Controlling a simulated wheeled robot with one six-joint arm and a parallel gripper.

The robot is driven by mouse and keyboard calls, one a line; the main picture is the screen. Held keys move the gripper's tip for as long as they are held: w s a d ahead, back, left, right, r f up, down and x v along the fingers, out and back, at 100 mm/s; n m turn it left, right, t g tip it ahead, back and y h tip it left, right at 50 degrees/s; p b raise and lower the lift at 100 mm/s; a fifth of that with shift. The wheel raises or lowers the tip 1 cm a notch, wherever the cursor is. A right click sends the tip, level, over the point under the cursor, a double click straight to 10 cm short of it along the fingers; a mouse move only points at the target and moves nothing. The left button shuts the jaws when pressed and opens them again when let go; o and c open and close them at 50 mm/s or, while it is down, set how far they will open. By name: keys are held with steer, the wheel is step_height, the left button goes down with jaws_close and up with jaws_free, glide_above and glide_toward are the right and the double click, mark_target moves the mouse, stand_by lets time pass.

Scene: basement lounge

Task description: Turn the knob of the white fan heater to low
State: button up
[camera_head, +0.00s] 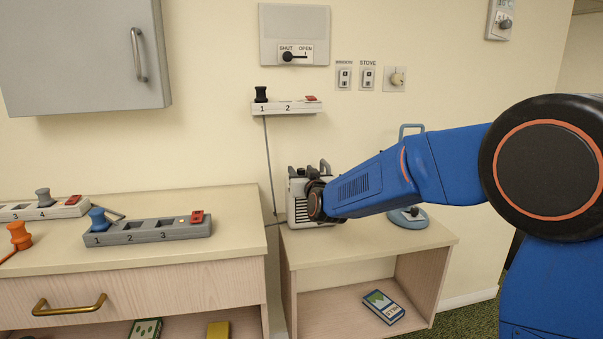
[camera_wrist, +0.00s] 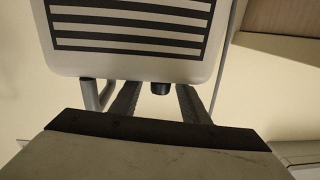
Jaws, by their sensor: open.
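The white fan heater (camera_head: 298,212) stands on the low wooden cabinet, at its left side, with a black-slatted grille on its front. In the wrist view, the heater (camera_wrist: 130,66) fills the top of the picture, upside down. Its small dark knob (camera_wrist: 160,88) sticks out of the edge below the grille, beside a grey handle (camera_wrist: 91,96). My gripper (camera_wrist: 158,97) is open, with one dark finger on each side of the knob and gaps visible between. In the head view, my wrist hides part of the heater, and the knob's pointer cannot be made out.
A power strip (camera_head: 150,236) lies on the left cabinet (camera_head: 235,220). A wall strip (camera_head: 270,108) hangs above the heater, with a cord running down. A blue object (camera_head: 409,220) stands behind my arm on the low cabinet (camera_head: 440,240), whose front top is clear.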

jaws_close()
steer(key=shift+w+d+r+n+g+y, duration=0.1)
steer(key=shift+n+g+y, duration=0.65)
steer(key=shift+y, duration=0.5)
steer(key=shift+r+n+g+y, duration=0.1)
steer(key=shift+n+g+y, duration=0.45)
steer(key=shift+n+y, duration=0.55)
steer(key=shift+f+n+g+y, duration=0.15)
steer(key=shift+n+g+y, duration=0.3)
steer(key=shift+y, duration=0.3)
jaws_free()
